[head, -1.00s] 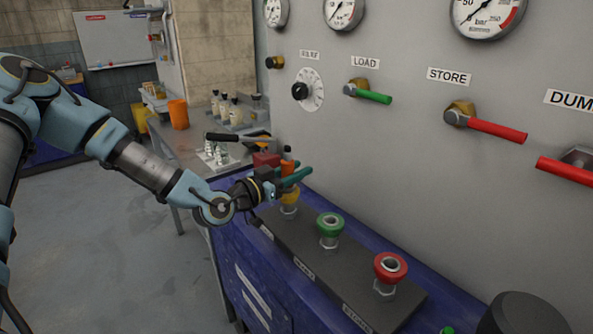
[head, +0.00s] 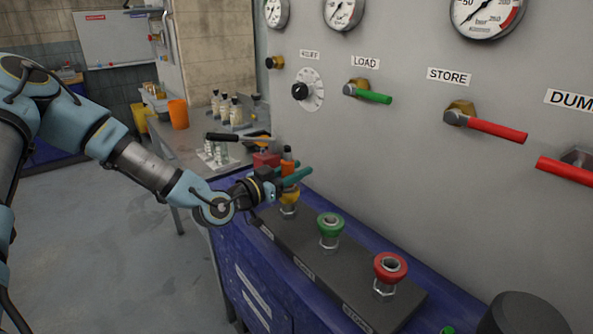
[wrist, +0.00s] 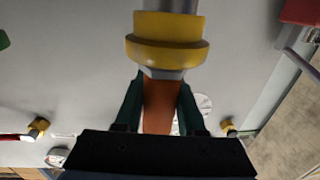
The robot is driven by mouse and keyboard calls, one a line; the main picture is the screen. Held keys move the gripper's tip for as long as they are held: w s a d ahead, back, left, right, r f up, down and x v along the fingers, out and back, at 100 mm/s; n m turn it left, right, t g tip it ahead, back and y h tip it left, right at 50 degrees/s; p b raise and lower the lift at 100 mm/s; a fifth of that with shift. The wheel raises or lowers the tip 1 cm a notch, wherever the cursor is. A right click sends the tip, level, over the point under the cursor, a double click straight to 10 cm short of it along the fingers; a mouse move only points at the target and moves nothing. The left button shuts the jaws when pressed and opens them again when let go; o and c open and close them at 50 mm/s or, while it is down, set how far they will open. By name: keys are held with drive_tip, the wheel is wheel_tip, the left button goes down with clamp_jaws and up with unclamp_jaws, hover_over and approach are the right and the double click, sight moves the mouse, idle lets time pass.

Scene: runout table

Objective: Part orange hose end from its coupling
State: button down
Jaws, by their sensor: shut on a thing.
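The orange hose end (head: 287,169) stands upright at the yellow coupling (head: 289,198), the farthest of the couplings on the dark block. My gripper (head: 291,180) has its teal fingers around the hose end, just above the yellow coupling. In the wrist view, the orange hose end (wrist: 160,105) sits between both fingers, and the jaws are shut on it. A short grey metal part shows between the orange and the yellow coupling (wrist: 167,42) there. I cannot tell how deep it sits inside the coupling.
A green coupling (head: 330,226) and a red coupling (head: 390,267) stand nearer on the same dark block (head: 320,268). The grey panel (head: 440,180) with gauges and levers rises close on the right. A bench (head: 182,145) with bottles and an orange cup stands behind.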

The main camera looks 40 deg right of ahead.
sight(296, 186)
drive_tip(key=shift+r, duration=0.15)
drive_tip(key=r+p, duration=0.1)
drive_tip(key=r, duration=0.1)
drive_tip(key=r+p, duration=0.1)
drive_tip(key=r, duration=0.1)
drive_tip(key=r+p, duration=0.1)
drive_tip(key=r, duration=0.1)
drive_tip(key=shift+s+a, duration=0.1)
drive_tip(key=shift+a, duration=0.15)
idle(0.7)
